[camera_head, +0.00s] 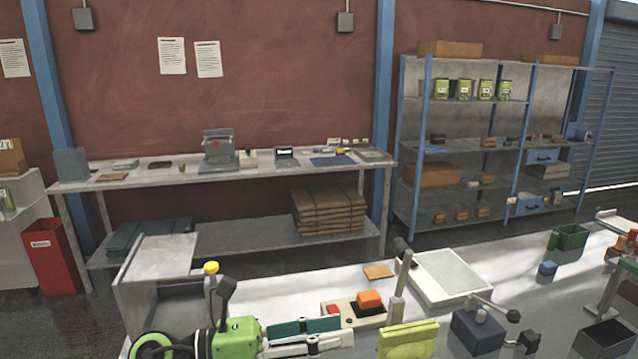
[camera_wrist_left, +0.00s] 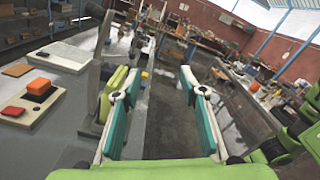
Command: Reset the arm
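My left gripper (camera_head: 345,332) reaches in from the left at the bottom of the head view, low over the front table. Its fingers have teal pads and point right. In the left wrist view its two fingers (camera_wrist_left: 158,75) stand wide apart with nothing between them, so it is open and empty. A yellow-green block-like thing (camera_head: 408,341) is just right of the fingertips in the head view. I cannot tell whether they touch. My right gripper is not identifiable in either view.
Behind the gripper, a base with an orange block (camera_head: 369,299) and red button stands near a lever post (camera_head: 399,280). A white flat plate (camera_head: 447,277) and a dark blue device (camera_head: 480,330) lie to the right. A grey box-like stand (camera_head: 135,282) is at left.

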